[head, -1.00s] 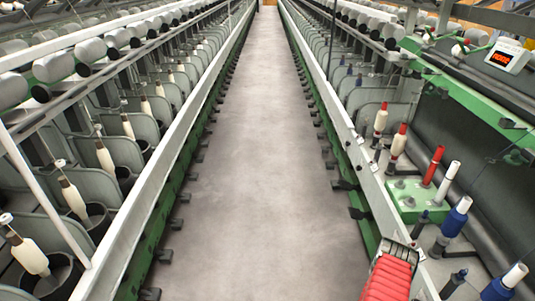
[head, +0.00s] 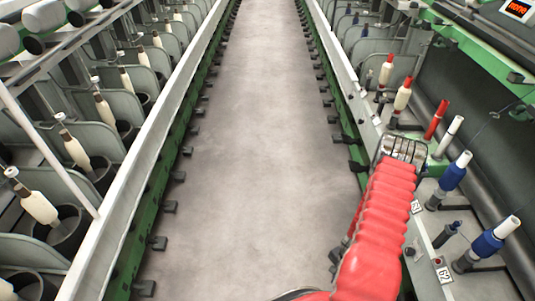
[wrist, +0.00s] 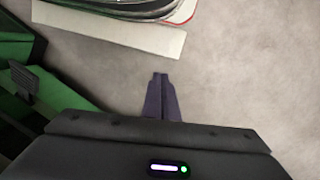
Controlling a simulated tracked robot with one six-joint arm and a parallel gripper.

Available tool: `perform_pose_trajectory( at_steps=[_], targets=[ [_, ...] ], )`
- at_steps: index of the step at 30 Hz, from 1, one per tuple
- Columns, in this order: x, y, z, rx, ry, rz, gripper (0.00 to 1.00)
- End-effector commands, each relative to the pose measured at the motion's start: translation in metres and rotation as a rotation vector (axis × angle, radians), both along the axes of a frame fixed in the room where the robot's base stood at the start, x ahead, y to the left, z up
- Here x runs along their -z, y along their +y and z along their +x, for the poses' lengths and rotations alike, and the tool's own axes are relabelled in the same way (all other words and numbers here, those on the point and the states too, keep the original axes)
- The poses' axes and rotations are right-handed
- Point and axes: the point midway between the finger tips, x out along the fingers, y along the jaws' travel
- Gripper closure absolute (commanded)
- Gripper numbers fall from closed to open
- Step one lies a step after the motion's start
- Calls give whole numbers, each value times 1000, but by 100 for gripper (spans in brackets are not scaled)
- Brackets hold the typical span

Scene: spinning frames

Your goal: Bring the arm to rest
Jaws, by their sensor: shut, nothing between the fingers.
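My gripper (wrist: 160,82) shows in the wrist view with its two dark fingers together and nothing between them. It points toward the grey floor. In the head view my red-sleeved arm reaches up from the bottom, right of centre, along the edge of the right-hand spinning frame. The fingers are hidden in the head view, behind the grey wrist end of the arm.
A grey aisle floor (head: 255,150) runs clear between two rows of spinning frames. The right frame carries blue bobbins (head: 453,172), a red tube (head: 436,119) and a white tube (head: 449,136) close to my arm. Cream bobbins (head: 40,207) line the left frame.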

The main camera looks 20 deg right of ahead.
Motion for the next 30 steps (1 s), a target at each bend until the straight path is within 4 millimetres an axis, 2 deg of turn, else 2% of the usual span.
perform_pose_trajectory(
  at_steps=[1,6,15,30],
  targets=[
    [-14,0,9,-32,-9,9,100],
    [-58,7,33,-124,-31,47,100],
    [-136,23,66,-286,-59,93,100],
    [-261,63,96,-547,-89,118,100]
  ],
)
